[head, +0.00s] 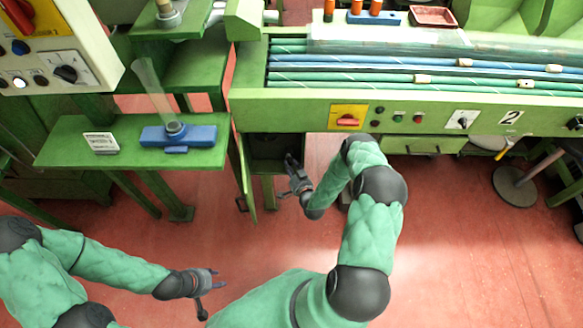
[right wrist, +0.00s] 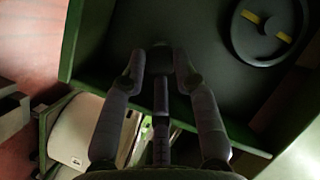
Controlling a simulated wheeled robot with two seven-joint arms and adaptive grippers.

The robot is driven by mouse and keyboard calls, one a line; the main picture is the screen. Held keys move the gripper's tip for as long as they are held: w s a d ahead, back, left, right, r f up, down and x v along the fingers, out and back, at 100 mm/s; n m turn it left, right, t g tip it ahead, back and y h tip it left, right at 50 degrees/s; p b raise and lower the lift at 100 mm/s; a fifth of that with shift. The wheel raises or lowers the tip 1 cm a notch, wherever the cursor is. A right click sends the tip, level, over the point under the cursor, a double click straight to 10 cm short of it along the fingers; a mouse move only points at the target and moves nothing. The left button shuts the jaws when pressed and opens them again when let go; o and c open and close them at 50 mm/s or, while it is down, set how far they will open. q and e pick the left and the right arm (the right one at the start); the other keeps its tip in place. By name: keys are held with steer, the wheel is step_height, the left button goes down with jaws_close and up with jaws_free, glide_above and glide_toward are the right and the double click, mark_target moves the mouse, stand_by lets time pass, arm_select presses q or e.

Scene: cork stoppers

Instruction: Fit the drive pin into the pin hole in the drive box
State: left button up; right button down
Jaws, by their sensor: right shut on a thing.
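My right gripper (head: 290,170) reaches into the front of the green drive box (head: 262,142), whose narrow door stands open. In the right wrist view its fingers (right wrist: 160,60) close on a small dark piece (right wrist: 160,43), probably the drive pin, which is mostly hidden by the fingertips. Ahead is the box's dark inner panel (right wrist: 200,30). A round black disc (right wrist: 264,30) with two yellow marks is on the panel, up and right of the fingertips and apart from them. I cannot make out the pin hole clearly. My left gripper (head: 212,281) is open and empty over the floor.
The open door (head: 247,180) stands just left of my right gripper. Above is a green machine bench (head: 300,103) with controls and coloured rods. A green shelf (head: 60,150) at left bears a blue fixture (head: 190,138). The red floor (head: 470,260) is clear at lower right.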

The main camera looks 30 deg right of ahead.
steer(key=shift+w+d, duration=0.25)
steer(key=shift+w, duration=0.15)
stand_by(0.3)
steer(key=c, duration=0.9)
jaws_free()
steer(key=v, duration=1.2)
steer(key=a+n+g+y+p, duration=0.35)
steer(key=a+g+y, duration=0.2)
steer(key=a, duration=0.65)
steer(key=s+a+r+n+g+p, duration=0.1)
steer(key=s+a+r+g, duration=0.1)
steer(key=s, duration=0.3)
steer(key=s+a+r+n+g+y+p, duration=0.1)
steer(key=s+a+r+g, duration=0.2)
steer(key=s+a+g, duration=0.1)
steer(key=s+a+r+n+g+p, duration=0.1)
steer(key=s+a+r+g, duration=0.2)
steer(key=s+a, duration=0.2)
steer(key=shift+s+a+n+g+p, duration=0.25)
steer(key=shift+s+g+p, duration=0.15)
steer(key=shift+s, duration=0.15)
